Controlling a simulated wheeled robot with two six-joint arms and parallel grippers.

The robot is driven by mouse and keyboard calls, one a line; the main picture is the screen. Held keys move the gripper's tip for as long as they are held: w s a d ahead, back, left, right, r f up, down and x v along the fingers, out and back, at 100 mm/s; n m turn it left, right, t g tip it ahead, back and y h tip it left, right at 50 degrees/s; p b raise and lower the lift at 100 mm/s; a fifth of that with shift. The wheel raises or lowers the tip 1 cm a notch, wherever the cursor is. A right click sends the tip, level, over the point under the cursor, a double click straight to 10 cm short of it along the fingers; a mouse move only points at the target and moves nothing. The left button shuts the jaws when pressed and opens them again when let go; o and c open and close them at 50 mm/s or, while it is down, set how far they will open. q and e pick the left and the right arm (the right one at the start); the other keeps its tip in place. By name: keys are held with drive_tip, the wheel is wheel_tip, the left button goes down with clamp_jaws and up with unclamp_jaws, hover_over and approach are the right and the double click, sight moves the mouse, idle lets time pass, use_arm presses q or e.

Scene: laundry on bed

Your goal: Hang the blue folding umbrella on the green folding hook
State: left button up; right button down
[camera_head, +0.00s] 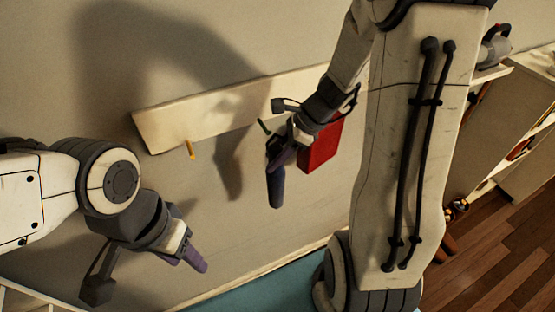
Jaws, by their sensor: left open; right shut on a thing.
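The blue folding umbrella (275,188) hangs down, nearly upright, from my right gripper (284,153), which is shut on its upper part. The green folding hook (263,127) sticks out of the pale wall board (190,112), just above and left of the umbrella's top. My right gripper and wrist hide part of this area, so I cannot tell whether the umbrella touches the hook. My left gripper (194,258), with purple fingers, is open and empty at the lower left, well away from the umbrella.
An orange hook (190,150) is on the board to the left. A red object (322,147) is close to the right of my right gripper. Shelves with items (500,125) stand at the right above a wooden floor (495,250). A teal surface (285,287) is below.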

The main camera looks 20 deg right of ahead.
drive_tip(key=w+f, duration=0.1)
drive_tip(key=w, duration=0.5)
drive_tip(key=shift+w+f, duration=0.15)
drive_tip(key=shift+w, duration=0.15)
idle(0.4)
drive_tip(key=shift+a, duration=0.1)
idle(0.5)
drive_tip(key=shift+c, duration=1.6)
unclamp_jaws()
